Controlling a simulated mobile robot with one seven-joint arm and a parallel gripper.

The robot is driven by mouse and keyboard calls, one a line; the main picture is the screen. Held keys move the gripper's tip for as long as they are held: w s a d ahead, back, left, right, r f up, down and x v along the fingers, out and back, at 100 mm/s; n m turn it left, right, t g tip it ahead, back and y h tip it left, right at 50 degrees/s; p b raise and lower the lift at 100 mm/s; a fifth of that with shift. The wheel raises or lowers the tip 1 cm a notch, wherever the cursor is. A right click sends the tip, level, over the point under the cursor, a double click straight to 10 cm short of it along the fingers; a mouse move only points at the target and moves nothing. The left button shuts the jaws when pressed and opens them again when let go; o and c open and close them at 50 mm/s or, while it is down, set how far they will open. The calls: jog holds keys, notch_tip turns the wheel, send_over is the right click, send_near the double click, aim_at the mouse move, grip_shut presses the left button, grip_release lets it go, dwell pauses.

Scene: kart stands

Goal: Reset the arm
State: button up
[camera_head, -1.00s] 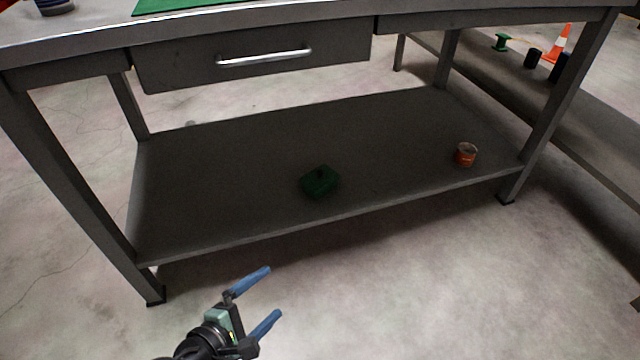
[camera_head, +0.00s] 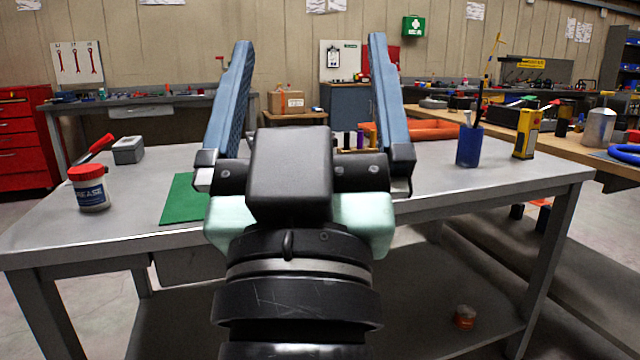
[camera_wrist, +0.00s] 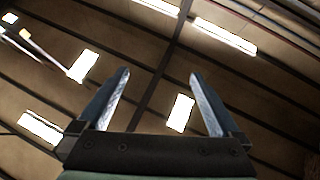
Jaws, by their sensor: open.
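My gripper (camera_head: 308,95) stands upright in the middle of the head view, close to the camera. Its two blue fingers are wide apart with nothing between them. In the wrist view the fingers (camera_wrist: 158,95) are also spread and empty, pointing up at the ceiling with its bright lights. My wrist and gripper body hide the middle of the grey workbench (camera_head: 420,178) behind them.
On the workbench are a red-lidded grease tub (camera_head: 90,188), a grey box (camera_head: 128,150), a green mat (camera_head: 184,203), a blue cup (camera_head: 469,146) and a yellow tool (camera_head: 526,134). An orange tin (camera_head: 464,317) sits on the lower shelf. Another bench stands at right.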

jog(key=s+d+r+t+p, duration=0.1)
jog(key=s+r+t+p, duration=0.1)
jog(key=s+r, duration=0.35)
notch_tip(320, 180, up, 36)
jog(key=w+p, duration=0.1)
jog(key=p, duration=3.5)
jog(key=shift+w+a+r+m, duration=0.2)
jog(key=shift+w+r+m, duration=0.05)
jog(key=shift+w+m, duration=0.1)
